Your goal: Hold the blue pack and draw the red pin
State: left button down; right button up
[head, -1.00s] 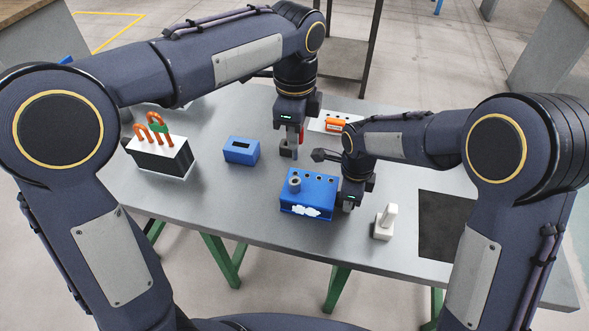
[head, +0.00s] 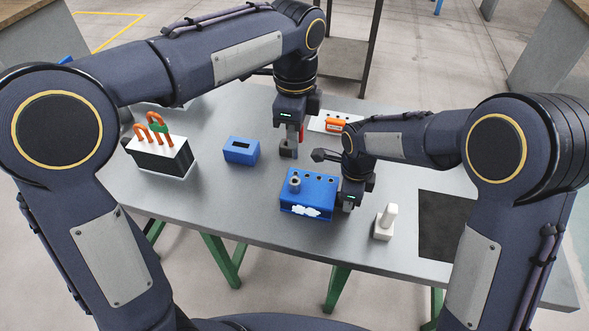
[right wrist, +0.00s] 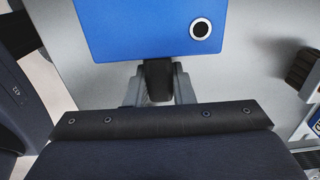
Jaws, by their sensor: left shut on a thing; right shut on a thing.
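The blue pack (head: 309,193), a block with round holes on top and a white patch in front, stands mid-table. A grey metal tube stub rises from its left part. My right gripper (head: 347,203) is at the pack's right end. In the right wrist view its fingers (right wrist: 158,82) are shut on a dark lug beside the pack's blue body (right wrist: 135,28). My left gripper (head: 297,154) points down behind the pack, shut, apart from it. A small red piece, the red pin (head: 301,134), shows at its fingers; the grip itself is largely hidden.
A small dark block (head: 286,149) stands beside my left gripper. A smaller blue box (head: 241,151) and a black-and-white box with orange loops (head: 160,155) stand left. A white stand (head: 384,222) and a dark mat (head: 447,226) lie right. An orange item (head: 336,125) is behind.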

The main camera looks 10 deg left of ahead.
jog(key=o, duration=2.1)
